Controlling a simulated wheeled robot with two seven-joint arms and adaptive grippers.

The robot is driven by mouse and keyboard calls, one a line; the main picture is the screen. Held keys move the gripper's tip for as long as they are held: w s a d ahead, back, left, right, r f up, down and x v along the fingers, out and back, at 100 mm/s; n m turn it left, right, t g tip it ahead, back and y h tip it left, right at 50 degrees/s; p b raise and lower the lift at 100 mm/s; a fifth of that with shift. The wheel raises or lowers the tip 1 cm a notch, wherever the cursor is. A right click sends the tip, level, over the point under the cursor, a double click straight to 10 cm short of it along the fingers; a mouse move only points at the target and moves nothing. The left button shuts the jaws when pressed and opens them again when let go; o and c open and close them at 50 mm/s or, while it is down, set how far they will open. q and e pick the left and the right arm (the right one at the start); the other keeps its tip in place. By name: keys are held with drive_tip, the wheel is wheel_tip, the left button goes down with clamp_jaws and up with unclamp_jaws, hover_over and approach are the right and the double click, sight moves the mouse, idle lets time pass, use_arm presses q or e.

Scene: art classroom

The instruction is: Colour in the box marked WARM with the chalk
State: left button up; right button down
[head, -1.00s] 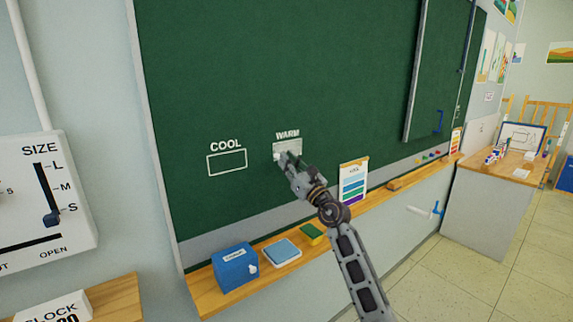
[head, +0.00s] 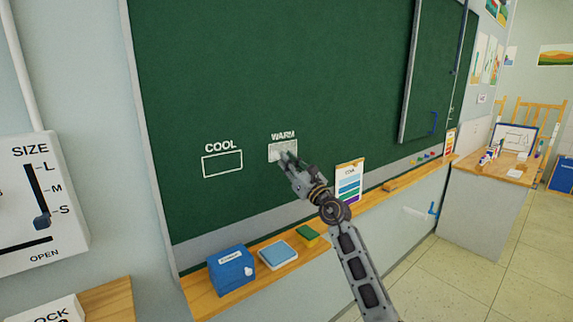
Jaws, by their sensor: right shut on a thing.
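The box marked WARM (head: 276,151) is on the green chalkboard (head: 250,70), under its white label. Pale chalk colour covers the part of the box that shows; my gripper hides its lower right part. My right gripper (head: 287,160) is shut at the lower right of this box, at or very near the board. The chalk in it is too small and hidden to make out clearly. The box marked COOL (head: 222,164), to the left, is an empty white outline. My left gripper is not in view.
The wooden ledge below the board holds a blue box (head: 230,271), a blue-topped pad (head: 278,253), a green and yellow eraser (head: 307,236) and a colour card (head: 349,180). A SIZE panel (head: 40,200) is at the left. A desk (head: 480,208) stands at the right.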

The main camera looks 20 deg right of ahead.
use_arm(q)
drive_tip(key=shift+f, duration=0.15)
use_arm(e)
drive_tip(key=shift+w+d, duration=0.15)
drive_tip(key=shift+d, duration=0.2)
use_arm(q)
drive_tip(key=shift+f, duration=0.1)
use_arm(e)
drive_tip(key=shift+d, duration=0.15)
use_arm(q)
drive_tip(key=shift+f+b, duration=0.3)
drive_tip(key=shift+b, duration=0.25)
use_arm(e)
drive_tip(key=shift+w+d, duration=0.3)
drive_tip(key=shift+d, duration=0.3)
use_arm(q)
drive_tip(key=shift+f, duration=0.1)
use_arm(e)
drive_tip(key=shift+d, duration=0.1)
use_arm(q)
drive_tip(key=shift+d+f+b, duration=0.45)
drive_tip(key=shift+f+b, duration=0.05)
drive_tip(key=shift+b, duration=0.05)
use_arm(e)
drive_tip(key=shift+w+d+f, duration=0.1)
drive_tip(key=shift+w+d, duration=0.2)
drive_tip(key=shift+d, duration=0.5)
drive_tip(key=shift+d, duration=0.1)
